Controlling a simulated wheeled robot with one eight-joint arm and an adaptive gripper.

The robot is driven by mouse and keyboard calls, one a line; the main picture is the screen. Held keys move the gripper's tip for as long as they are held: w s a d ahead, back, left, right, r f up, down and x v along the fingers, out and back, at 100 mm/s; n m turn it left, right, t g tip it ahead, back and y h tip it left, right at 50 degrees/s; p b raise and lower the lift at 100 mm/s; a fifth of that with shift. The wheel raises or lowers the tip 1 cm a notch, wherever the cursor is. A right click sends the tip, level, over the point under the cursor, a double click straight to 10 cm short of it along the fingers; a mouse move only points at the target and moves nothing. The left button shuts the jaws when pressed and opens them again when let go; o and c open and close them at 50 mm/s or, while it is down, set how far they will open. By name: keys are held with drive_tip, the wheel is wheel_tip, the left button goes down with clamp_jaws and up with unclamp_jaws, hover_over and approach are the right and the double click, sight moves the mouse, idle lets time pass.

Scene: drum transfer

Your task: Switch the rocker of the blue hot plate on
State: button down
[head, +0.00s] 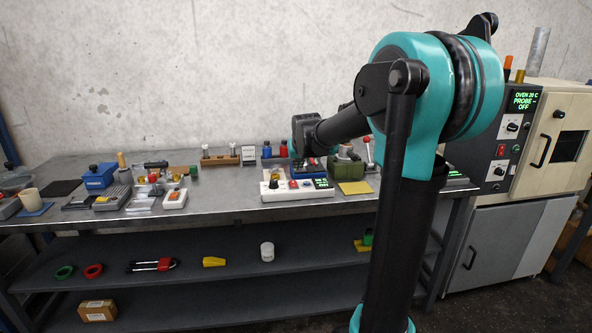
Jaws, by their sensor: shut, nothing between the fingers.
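The blue hot plate appears to be the small blue block (311,174) near the middle of the bench in the head view. It stands partly behind a white panel, under the end of my arm. Its rocker is too small and too covered to make out, so its position cannot be told. My gripper (307,160) is a small dark shape below the wrist, right over or at the blue block. It is shut and empty. Whether it touches the block cannot be told.
The white panel (297,193) with knobs and a green display stands in front. A dark green block (344,168) stands close on the right, with a yellow mat (355,188) before it. A wooden rack (221,160) stands left. Bare bench (230,183) lies left of the panel.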

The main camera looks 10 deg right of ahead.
drive_tip(key=shift+s+f+v, duration=0.1)
drive_tip(key=shift+s+v, duration=0.05)
drive_tip(key=shift+v, duration=0.55)
drive_tip(key=shift+s+f+v, duration=0.1)
drive_tip(key=shift+f+v, duration=0.05)
drive_tip(key=shift+v, duration=0.6)
drive_tip(key=s+d+f+g, duration=0.1)
drive_tip(key=s+f, duration=0.6)
drive_tip(key=s, duration=0.4)
drive_tip(key=s+d+f+g, duration=0.1)
drive_tip(key=s+f, duration=0.6)
drive_tip(key=s, duration=0.4)
drive_tip(key=s+d+f+g, duration=0.1)
drive_tip(key=s+f+g, duration=0.1)
drive_tip(key=s+f, duration=0.6)
drive_tip(key=s, duration=0.3)
drive_tip(key=shift+d, duration=0.3)
